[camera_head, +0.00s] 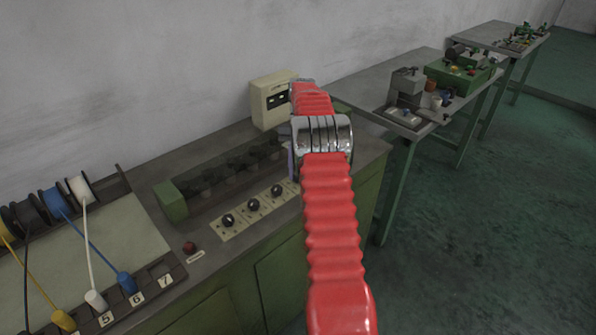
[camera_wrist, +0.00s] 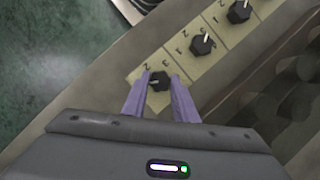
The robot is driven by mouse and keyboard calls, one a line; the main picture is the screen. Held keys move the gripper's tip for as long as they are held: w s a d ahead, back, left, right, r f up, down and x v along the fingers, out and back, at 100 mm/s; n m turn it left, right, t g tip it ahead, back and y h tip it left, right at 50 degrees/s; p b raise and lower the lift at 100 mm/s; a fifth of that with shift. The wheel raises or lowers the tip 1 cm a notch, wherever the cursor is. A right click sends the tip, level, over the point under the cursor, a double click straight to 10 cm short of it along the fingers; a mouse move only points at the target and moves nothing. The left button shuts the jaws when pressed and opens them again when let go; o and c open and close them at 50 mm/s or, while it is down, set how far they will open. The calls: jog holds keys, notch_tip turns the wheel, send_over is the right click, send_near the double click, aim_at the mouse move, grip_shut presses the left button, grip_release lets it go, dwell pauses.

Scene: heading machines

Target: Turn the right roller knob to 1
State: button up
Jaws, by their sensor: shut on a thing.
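In the wrist view the right roller knob (camera_wrist: 160,82), small and black, sits at the end of a pale numbered panel (camera_wrist: 192,68). In the head view the same panel (camera_head: 241,214) lies on the bench front. A purple finger shows beside my red arm, but the held knob cannot be made out there.
Further black knobs (camera_wrist: 203,44) stand along the panel, their pointers toward the top of the wrist view. A dark roller housing (camera_head: 232,172) runs behind the panel. A cream box (camera_head: 271,101) stands behind. A red button (camera_head: 189,247) and wire spools (camera_head: 80,187) are left.

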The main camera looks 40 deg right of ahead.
jog(key=shift+n, duration=0.5)
jog(key=o, duration=1)
jog(key=shift+o, duration=0.2)
jog(key=v, duration=0.7)
jog(key=shift+r, duration=0.2)
jog(key=shift+w, duration=0.15)
dwell(0.3)
